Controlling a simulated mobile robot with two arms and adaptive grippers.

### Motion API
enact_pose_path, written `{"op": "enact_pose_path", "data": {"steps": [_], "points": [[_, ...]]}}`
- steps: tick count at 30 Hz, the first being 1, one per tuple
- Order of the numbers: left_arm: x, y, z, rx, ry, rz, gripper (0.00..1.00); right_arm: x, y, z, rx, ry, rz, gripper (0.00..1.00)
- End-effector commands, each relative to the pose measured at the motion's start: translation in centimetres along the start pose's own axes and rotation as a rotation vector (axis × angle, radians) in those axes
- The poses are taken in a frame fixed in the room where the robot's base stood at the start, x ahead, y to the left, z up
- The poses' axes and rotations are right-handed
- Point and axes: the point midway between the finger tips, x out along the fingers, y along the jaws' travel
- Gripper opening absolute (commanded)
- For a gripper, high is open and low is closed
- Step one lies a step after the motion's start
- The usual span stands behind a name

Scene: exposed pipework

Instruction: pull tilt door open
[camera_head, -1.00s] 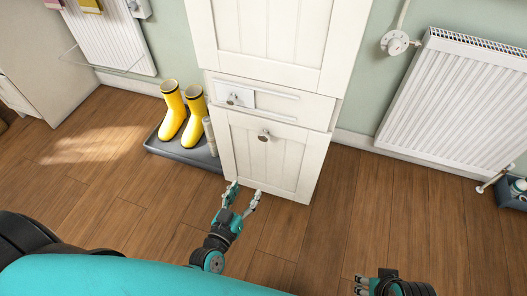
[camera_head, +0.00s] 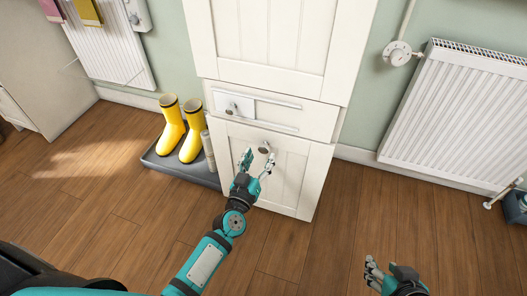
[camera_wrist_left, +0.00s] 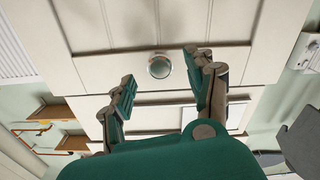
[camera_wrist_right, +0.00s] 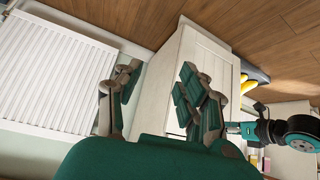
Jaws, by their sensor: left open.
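The tilt door (camera_head: 287,180) is the white lower panel of the tall cabinet, and it looks closed. Its round metal knob (camera_head: 264,147) sits near its top edge. My left gripper (camera_head: 256,165) is open in front of the door, just below the knob in the head view. In the left wrist view the knob (camera_wrist_left: 160,66) lies beyond and between the two open fingertips, and nothing is between the fingers. My right gripper (camera_head: 372,268) is low at the right, away from the cabinet. In the right wrist view its fingers (camera_wrist_right: 155,82) stand apart and empty.
Yellow boots (camera_head: 183,132) stand in a grey tray (camera_head: 170,167) left of the cabinet. A white radiator (camera_head: 460,120) is on the right wall. The wooden floor before the cabinet is clear.

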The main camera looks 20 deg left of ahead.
Motion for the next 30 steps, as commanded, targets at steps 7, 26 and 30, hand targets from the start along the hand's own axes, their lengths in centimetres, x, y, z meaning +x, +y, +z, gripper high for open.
{"op": "enact_pose_path", "data": {"steps": [7,26,30], "points": [[3.4,0.0,0.1,0.0,0.001,0.0,0.56,0.5,-0.4,-3.1,-0.003,0.154,-0.008,0.4],[4.0,0.0,0.0,0.001,-0.001,0.0,0.24,0.4,-0.5,-3.8,-0.003,0.189,-0.01,0.4],[3.9,0.0,0.0,0.001,-0.001,0.0,0.06,0.4,-0.4,-3.8,-0.003,0.189,-0.009,0.4]]}}
